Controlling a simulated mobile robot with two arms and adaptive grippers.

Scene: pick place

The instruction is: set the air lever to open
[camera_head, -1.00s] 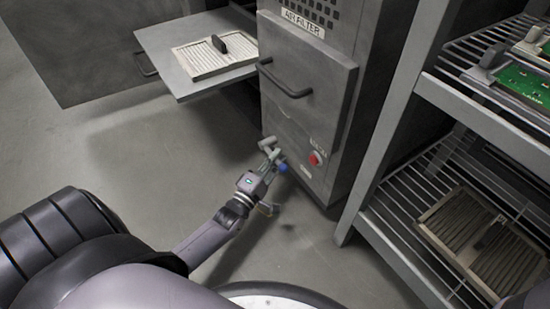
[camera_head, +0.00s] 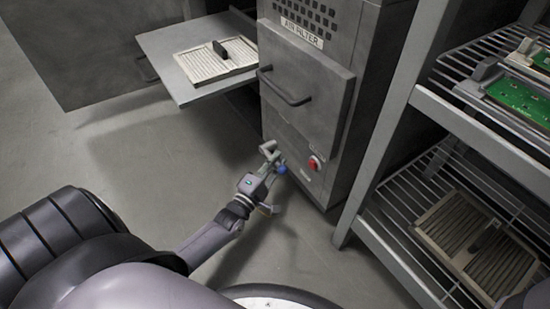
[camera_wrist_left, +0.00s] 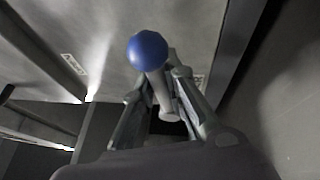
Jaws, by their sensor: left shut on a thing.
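The air lever has a blue ball knob (camera_wrist_left: 148,51) and a pale grey shaft in the left wrist view. The knob also shows in the head view (camera_head: 281,169), low on the front of the grey air filter cabinet (camera_head: 318,115). My left gripper (camera_head: 270,158) is at the lever. In the left wrist view its fingers (camera_wrist_left: 160,85) stand on either side of the shaft, shut on the lever, with the knob sticking out past them. The lever's mount is largely hidden by the gripper. My right gripper is not in view.
A red button (camera_head: 315,163) sits right of the lever. A drawer handle (camera_head: 285,88) is above it. A side shelf (camera_head: 185,93) holds a filter (camera_head: 200,66). A wire rack (camera_head: 407,215) with a filter and green boards stands close at right. Floor at left is clear.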

